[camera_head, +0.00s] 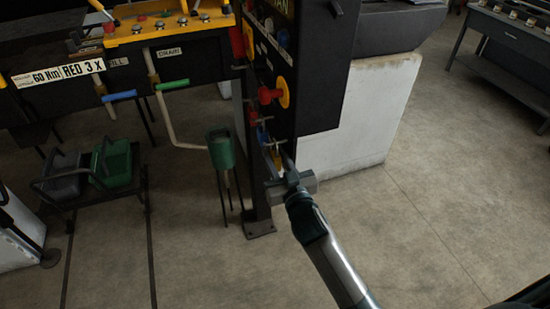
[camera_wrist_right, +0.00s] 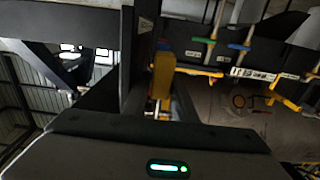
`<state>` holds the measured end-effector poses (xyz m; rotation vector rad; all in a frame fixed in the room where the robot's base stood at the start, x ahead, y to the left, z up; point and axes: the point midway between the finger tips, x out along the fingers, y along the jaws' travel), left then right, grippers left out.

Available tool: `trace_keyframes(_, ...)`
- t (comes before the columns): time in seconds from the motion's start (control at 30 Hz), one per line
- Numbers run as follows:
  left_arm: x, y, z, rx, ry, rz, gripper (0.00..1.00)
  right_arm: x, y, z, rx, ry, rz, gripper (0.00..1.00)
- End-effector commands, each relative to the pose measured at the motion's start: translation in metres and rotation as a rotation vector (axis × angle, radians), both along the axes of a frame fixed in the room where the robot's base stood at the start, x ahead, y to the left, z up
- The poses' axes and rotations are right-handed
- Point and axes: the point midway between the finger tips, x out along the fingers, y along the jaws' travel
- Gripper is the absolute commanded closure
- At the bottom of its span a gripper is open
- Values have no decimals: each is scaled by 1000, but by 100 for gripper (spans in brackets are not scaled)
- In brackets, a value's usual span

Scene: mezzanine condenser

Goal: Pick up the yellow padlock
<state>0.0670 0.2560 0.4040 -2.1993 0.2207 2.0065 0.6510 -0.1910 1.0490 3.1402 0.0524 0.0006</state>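The yellow padlock (camera_head: 278,161) is a small yellow patch low on the narrow edge of the black panel, below a blue and a red padlock. My right gripper (camera_head: 277,155) reaches it from the lower right, with its fingers apart on either side of the padlock. Contact cannot be made out. In the right wrist view a yellow block (camera_wrist_right: 162,75), probably this padlock, stands straight ahead beside a dark post. The fingers partly hide the padlock in the head view. My left gripper is not in view.
The blue padlock (camera_head: 263,135) and red padlock (camera_head: 253,117) hang close above. A red handle on a yellow plate (camera_head: 271,95) sticks out of the panel (camera_head: 318,80). A green funnel (camera_head: 221,150) stands to the left.

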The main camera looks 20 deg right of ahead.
Motion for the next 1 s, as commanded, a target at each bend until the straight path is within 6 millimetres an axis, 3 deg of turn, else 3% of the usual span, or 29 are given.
trace_keyframes(0.2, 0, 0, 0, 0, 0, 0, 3, 0, 0, 0, 0, 0, 0, 75)
trace_keyframes(0.3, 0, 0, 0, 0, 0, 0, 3, 0, 0, 0, 0, 0, 0, 99)
trace_keyframes(0.33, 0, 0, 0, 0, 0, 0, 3, 0, 0, 0, 0, 0, 0, 100)
trace_keyframes(1.0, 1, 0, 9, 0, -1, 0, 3, 5, -2, 10, -1, -1, 0, 100)
